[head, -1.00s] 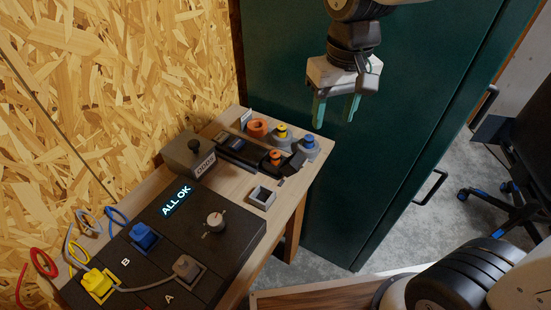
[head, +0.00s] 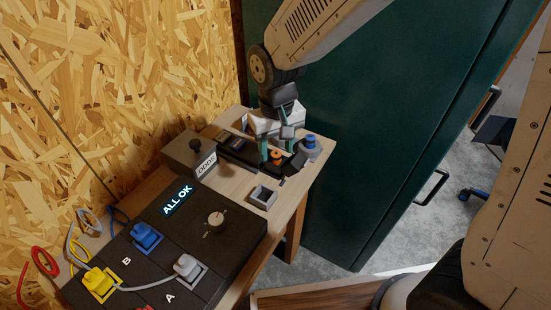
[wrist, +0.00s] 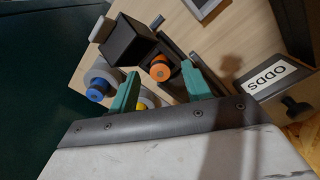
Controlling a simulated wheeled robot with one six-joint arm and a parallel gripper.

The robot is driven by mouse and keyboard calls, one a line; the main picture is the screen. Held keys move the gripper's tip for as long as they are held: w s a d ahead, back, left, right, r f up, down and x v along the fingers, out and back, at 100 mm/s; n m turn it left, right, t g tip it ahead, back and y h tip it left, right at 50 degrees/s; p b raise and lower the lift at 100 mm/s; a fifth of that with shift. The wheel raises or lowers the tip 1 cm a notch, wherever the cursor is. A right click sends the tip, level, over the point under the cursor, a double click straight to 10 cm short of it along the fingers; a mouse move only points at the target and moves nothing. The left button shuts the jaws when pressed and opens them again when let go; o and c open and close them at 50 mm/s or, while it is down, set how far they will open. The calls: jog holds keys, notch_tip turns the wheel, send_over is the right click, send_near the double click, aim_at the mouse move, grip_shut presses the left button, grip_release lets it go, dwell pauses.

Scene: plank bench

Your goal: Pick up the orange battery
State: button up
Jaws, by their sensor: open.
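The orange battery (head: 276,155) stands in the dark tray (head: 236,153) at the far end of the bench. Its round orange top also shows in the wrist view (wrist: 159,70). My gripper (head: 278,150) is open, with its green fingers pointing down around the battery's place. In the wrist view one fingertip is on each side of the orange top, with a gap visible. I cannot tell how far down the fingers reach.
A blue battery (head: 310,140) stands in a grey holder beside my gripper. A yellow piece (wrist: 148,102) shows between the fingers in the wrist view. The ODDS box (head: 190,155) and a small square cup (head: 263,196) are close by. The wall is at the left.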

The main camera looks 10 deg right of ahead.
jog(key=shift+f, duration=0.6)
jog(key=c, duration=1.1)
jog(key=shift+o, duration=0.2)
jog(key=shift+r, duration=0.2)
